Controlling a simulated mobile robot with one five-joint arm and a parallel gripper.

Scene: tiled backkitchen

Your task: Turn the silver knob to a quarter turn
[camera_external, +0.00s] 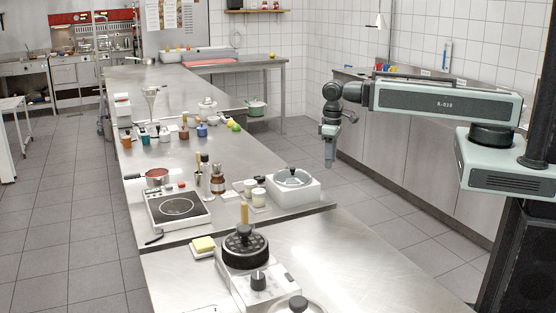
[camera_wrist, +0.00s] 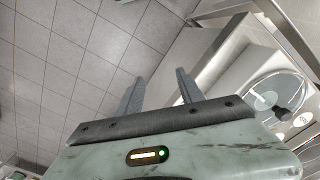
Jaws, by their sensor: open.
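A dark grey, silver-looking knob (camera_external: 258,280) stands on the front of a white, marbled unit (camera_external: 282,287) at the near end of the steel counter. A black round plate sits behind it, and I cannot tell for sure that this is the silver knob. Its turn angle is too small to read. My gripper (camera_external: 331,159) hangs pointing down over the aisle right of the counter, well apart from the knob. In the wrist view my gripper (camera_wrist: 158,92) has its two fingers spread with nothing between them. The knob is not clearly seen there.
A white unit with a glass lid (camera_external: 293,179) stands at the counter's right edge; its lid (camera_wrist: 275,95) also shows in the wrist view. A hot plate (camera_external: 178,208), a yellow sponge (camera_external: 203,244) and several jars occupy the counter. The aisle floor (camera_external: 385,230) is clear.

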